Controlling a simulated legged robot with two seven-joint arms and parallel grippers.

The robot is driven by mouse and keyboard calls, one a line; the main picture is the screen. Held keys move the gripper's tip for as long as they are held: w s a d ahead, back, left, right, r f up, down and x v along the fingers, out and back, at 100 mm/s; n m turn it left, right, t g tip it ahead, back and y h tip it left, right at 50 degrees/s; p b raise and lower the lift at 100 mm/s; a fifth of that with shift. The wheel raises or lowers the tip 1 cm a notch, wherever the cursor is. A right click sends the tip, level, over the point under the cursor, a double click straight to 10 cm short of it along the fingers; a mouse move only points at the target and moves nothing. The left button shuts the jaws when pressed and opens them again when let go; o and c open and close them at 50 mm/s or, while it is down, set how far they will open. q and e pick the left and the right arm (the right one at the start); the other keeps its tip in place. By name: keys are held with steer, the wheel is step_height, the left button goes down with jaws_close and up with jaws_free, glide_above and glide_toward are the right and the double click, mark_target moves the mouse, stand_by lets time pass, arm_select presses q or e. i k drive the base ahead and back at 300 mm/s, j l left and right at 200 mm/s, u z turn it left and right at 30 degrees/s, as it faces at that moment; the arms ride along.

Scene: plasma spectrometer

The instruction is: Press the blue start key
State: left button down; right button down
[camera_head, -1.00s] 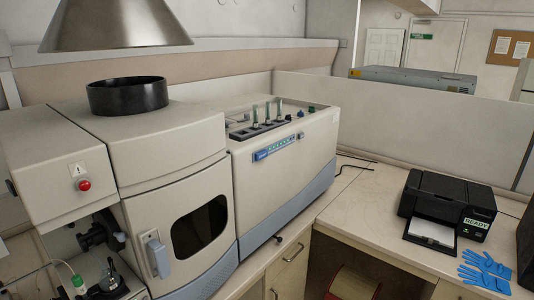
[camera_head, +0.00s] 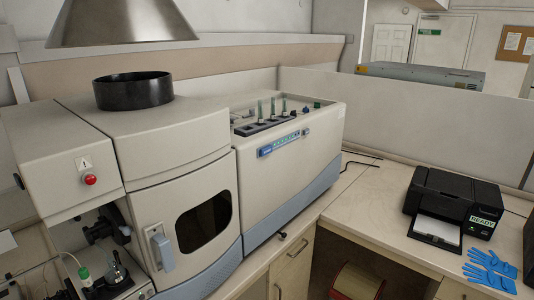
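The spectrometer (camera_head: 185,148) is a large cream-coloured bench instrument that fills the left and middle of the view. A blue strip panel (camera_head: 279,145) with a row of small keys or lights sits on the upper front of its right-hand section. A small blue spot (camera_head: 305,131) shows just right of the strip. It looks like a key, but it is too small to tell which one is the start key. Neither of my grippers is in view.
A red button (camera_head: 90,179) is on the left housing. A metal hood (camera_head: 122,25) hangs above a black ring (camera_head: 133,91). Tubes (camera_head: 272,109) stand upright on the instrument top. A black printer (camera_head: 454,205) and blue gloves (camera_head: 489,268) lie on the right bench.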

mark_target(265, 151)
steer(key=u, duration=0.4)
steer(key=i+l+u, duration=0.15)
steer(key=l+u, duration=0.2)
steer(key=i+l+u, duration=0.15)
steer(key=l+u, duration=0.15)
steer(key=i+l+u, duration=0.1)
steer(key=l+u, duration=0.25)
steer(key=i+l+u, duration=0.1)
steer(key=l, duration=0.75)
steer(key=l+u, duration=0.1)
steer(key=l, duration=0.7)
steer(key=i, duration=0.05)
